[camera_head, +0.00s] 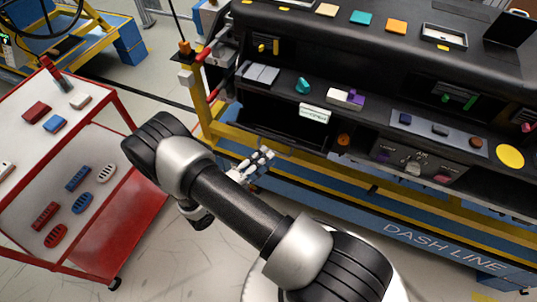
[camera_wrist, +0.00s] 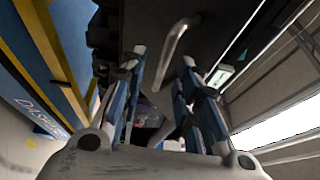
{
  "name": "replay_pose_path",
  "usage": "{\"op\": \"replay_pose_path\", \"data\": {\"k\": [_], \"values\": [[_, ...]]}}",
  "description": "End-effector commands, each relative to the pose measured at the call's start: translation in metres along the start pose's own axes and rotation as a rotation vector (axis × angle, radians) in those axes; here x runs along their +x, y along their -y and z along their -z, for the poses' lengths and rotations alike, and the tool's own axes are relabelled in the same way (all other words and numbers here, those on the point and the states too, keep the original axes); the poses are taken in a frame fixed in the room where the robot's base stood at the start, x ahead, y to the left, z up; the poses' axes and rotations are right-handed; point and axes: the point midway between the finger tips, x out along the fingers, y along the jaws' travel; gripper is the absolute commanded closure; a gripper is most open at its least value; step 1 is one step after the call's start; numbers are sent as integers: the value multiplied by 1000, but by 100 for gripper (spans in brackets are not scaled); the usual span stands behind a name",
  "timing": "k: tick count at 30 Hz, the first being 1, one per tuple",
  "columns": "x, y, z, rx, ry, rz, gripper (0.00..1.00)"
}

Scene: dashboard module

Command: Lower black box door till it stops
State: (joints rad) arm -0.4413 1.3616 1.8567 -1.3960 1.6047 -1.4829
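The black box (camera_head: 285,118) is a dark recess in the left part of the dashboard in the head view. Its door is hard to tell from the dark interior there, so I cannot tell its angle. In the wrist view a dark panel (camera_wrist: 148,22), apparently the door, carries a bent metal handle (camera_wrist: 175,48). My gripper (camera_head: 267,155) is just below and in front of the box's lower edge. In the wrist view my gripper (camera_wrist: 163,60) is open, its fingers apart on either side of the handle's lower end. I cannot tell whether they touch it.
The blue and yellow dash line frame (camera_head: 400,225) runs under the dashboard. A white-labelled block (camera_head: 314,113) sits beside the box's upper right edge. A red cart (camera_head: 115,205) with several parts stands at left. Clear floor (camera_head: 205,255) lies between cart and frame.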

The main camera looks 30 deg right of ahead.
Motion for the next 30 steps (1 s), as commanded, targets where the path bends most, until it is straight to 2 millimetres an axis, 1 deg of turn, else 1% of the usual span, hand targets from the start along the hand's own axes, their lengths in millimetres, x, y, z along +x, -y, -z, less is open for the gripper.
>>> {"op": "replay_pose_path", "data": {"k": [1, 6, 9, 12, 15, 18, 30], "values": [[-13, 0, -2, 1, 7, 0, 70], [-50, 0, -1, 1, 6, -1, 70], [-69, 0, -1, 2, 5, 0, 70], [-82, 0, 0, 0, 4, 0, 70], [-91, 0, 0, 0, 1, 0, 70], [-94, 0, 0, 0, 1, 0, 70], [-94, 0, 0, -1, 0, 0, 70]]}}
